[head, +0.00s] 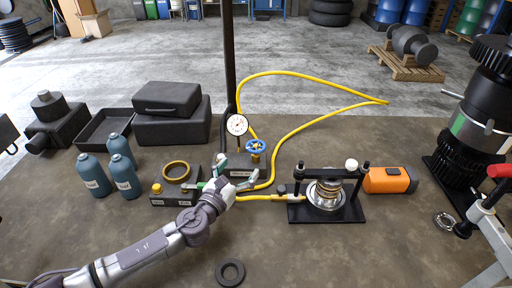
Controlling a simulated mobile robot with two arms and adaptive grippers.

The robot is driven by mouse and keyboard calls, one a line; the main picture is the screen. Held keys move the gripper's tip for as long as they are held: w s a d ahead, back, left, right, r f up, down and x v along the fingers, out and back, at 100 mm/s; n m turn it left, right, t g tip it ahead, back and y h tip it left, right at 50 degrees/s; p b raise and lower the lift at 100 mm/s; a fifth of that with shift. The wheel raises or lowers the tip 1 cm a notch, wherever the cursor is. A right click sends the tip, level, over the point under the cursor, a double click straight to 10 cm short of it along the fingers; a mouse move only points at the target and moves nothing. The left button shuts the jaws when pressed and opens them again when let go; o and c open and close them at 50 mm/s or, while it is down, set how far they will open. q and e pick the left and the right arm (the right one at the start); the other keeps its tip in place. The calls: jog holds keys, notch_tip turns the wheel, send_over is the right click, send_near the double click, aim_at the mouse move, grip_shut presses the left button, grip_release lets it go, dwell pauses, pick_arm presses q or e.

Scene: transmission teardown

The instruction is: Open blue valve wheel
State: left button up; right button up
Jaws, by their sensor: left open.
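The blue valve wheel (256,146) sits on top of a brass valve body, above a dark grey labelled block (238,164) in the middle of the table. Its spokes and rim show from above. My left gripper (250,182) is just in front of and below the wheel, near the front of the block. It is open and apart from the wheel. Its fingers are small in the picture, and nothing shows between them. My right gripper is not in view.
A pressure gauge (237,125) stands behind the block beside a dark upright post (229,60). A yellow hose (310,122) loops behind. A black press frame (327,212) with a bearing stands right. Several teal bottles (124,177) stand left. A black ring (230,271) lies in front.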

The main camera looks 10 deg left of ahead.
aim_at(260, 141)
pick_arm(q)
jog(key=x, duration=1)
jog(key=shift+w+d, duration=0.1)
jog(key=shift+w, duration=0.2)
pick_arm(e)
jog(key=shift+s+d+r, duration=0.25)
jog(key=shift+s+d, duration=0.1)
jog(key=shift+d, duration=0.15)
pick_arm(q)
jog(key=c, duration=1.1)
jog(key=shift+c, duration=0.2)
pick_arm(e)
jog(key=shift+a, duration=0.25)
pick_arm(q)
jog(key=shift+p, duration=0.35)
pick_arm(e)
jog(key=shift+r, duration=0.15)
